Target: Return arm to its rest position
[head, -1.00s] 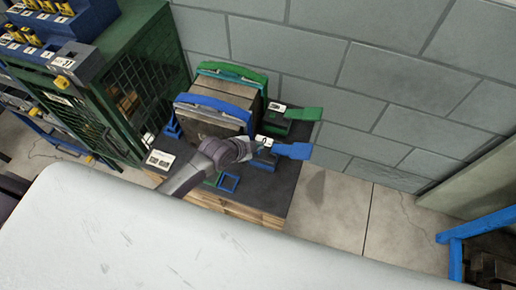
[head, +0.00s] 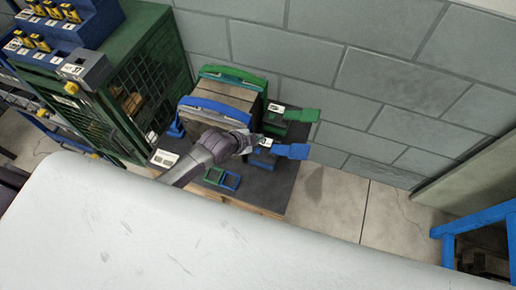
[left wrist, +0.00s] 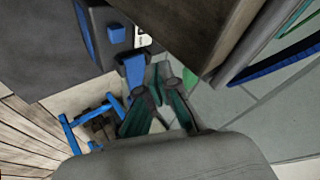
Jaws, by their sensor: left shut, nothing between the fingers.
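My left arm reaches in from the lower left in the head view. Its gripper (head: 256,140) is over the dark-topped pallet (head: 268,190), beside the blue-tabbed block (head: 264,157) and in front of the blue-banded mould (head: 213,118). In the left wrist view, the left gripper (left wrist: 158,88) has dark green fingers and holds nothing. A blue tab (left wrist: 134,70) shows just beyond the fingers there. My right gripper is not in view.
A green-banded mould (head: 232,77) stands behind the blue-banded one, near the grey block wall (head: 390,80). A green mesh cabinet (head: 148,85) stands left. A blue stand (head: 478,222) is at right; floor between is clear.

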